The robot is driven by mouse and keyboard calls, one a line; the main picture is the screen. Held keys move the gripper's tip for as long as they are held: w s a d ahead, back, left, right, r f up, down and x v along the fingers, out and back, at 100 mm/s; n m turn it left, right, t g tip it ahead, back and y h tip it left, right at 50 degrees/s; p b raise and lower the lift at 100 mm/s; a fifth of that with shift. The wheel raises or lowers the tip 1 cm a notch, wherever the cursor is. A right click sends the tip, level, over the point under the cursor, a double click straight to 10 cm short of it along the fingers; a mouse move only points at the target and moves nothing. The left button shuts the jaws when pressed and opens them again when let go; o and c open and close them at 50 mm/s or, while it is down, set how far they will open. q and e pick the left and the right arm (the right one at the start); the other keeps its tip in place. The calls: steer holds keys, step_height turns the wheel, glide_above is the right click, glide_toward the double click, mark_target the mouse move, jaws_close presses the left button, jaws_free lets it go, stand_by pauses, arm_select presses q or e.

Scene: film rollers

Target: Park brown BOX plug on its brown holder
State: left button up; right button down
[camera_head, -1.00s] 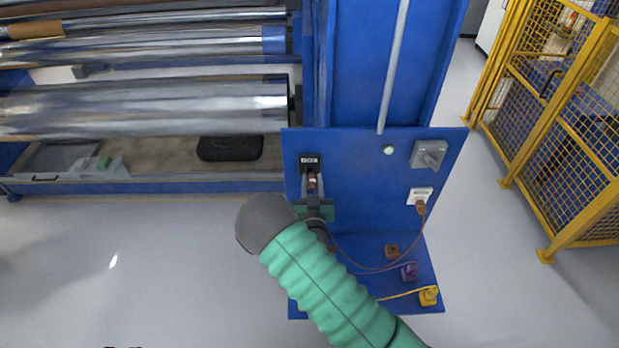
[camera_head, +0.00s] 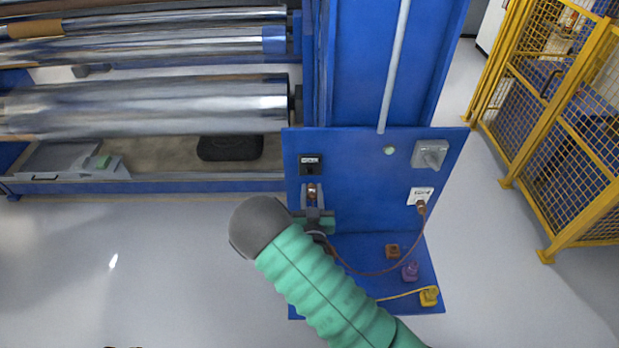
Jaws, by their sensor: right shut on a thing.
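My right gripper (camera_head: 313,193) is in front of the upright blue panel, just below the black socket (camera_head: 311,163). It is shut on the brown plug (camera_head: 312,193), of which only a small part shows between the fingers. A gap shows between the plug and the black socket. A brown cable (camera_head: 385,271) sags from the gripper side and rises to the white socket (camera_head: 421,195) at the right of the panel. The brown holder (camera_head: 392,251) is a small block on the blue base shelf, right of my gripper, with nothing visibly on it. My left gripper is not in view.
A purple holder (camera_head: 410,271) and a yellow holder (camera_head: 428,296) with a yellow cable stand on the blue shelf (camera_head: 360,247). A grey switch (camera_head: 430,154) juts from the panel. Metal rollers (camera_head: 150,105) lie left; a yellow fence (camera_head: 545,130) stands right.

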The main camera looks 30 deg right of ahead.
steer(key=shift+s+a, duration=0.1)
steer(key=w+d+f+m+g+y, duration=0.1)
steer(key=d+f+m+g, duration=0.15)
steer(key=f+g, duration=0.45)
steer(key=w+d+f+m+g, duration=0.2)
steer(key=d+f, duration=0.1)
steer(key=f, duration=0.7)
steer(key=s+f+m+g+y, duration=0.1)
steer(key=s+f+g+y, duration=0.1)
steer(key=f+y, duration=0.1)
steer(key=s+f+m+g+y, duration=0.2)
steer(key=f, duration=0.2)
steer(key=s+f+m+g+y, duration=0.1)
steer(key=s+f+g+y, duration=0.1)
steer(key=f+y, duration=0.1)
steer(key=shift+f+y, duration=0.3)
steer(key=shift+f, duration=0.35)
steer(key=shift+d+f, duration=0.35)
steer(key=shift+f, duration=0.45)
steer(key=shift+a, duration=0.25)
